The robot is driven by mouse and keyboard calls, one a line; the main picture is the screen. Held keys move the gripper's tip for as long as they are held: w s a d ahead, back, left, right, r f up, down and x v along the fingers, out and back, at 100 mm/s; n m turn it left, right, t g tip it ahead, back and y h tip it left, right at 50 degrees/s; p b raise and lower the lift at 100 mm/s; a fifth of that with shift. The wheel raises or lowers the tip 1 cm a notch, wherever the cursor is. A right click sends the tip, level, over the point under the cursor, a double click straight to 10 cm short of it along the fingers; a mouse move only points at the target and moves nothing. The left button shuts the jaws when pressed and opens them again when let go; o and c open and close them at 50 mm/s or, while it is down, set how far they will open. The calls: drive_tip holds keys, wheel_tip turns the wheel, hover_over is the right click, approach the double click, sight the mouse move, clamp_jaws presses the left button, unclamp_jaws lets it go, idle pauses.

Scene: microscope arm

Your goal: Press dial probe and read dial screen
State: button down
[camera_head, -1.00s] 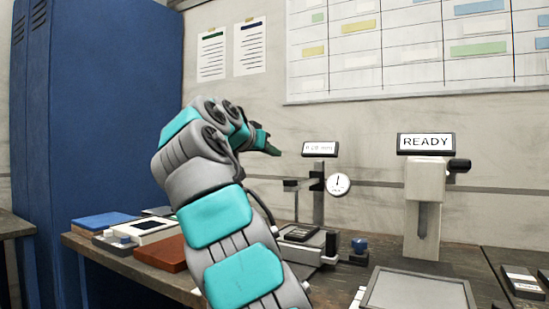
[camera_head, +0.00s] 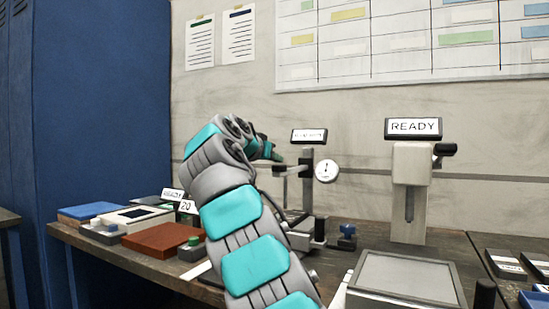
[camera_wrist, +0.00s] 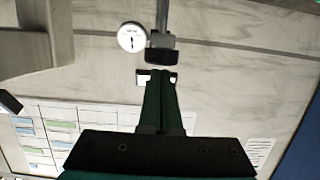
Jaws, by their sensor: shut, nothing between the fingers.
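The dial gauge (camera_head: 327,170) has a round white face with a dark needle and hangs at the right of a dark stand (camera_head: 306,190). A small display (camera_head: 309,136) tops the stand; its text is too small to read. The probe tip cannot be made out clearly. My gripper (camera_head: 278,157) is shut and empty, left of the dial and below the display. In the wrist view, which looks upside down, the shut fingers (camera_wrist: 158,76) partly cover a display (camera_wrist: 172,78) near the stand's dark arm (camera_wrist: 161,56). The dial (camera_wrist: 132,37) is beside it. I see no contact.
A second device with a "READY" screen (camera_head: 413,128) stands to the right. A grey flat panel (camera_head: 405,278) lies in front of it. Small boxes and a brown pad (camera_head: 160,238) lie on the bench at left. A blue-topped knob (camera_head: 347,230) stands right of the dial stand.

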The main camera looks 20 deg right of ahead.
sight(276, 176)
drive_tip(key=shift+f, duration=0.1)
wheel_tip(276, 176, down, 5)
drive_tip(key=b, duration=0.4)
idle(0.4)
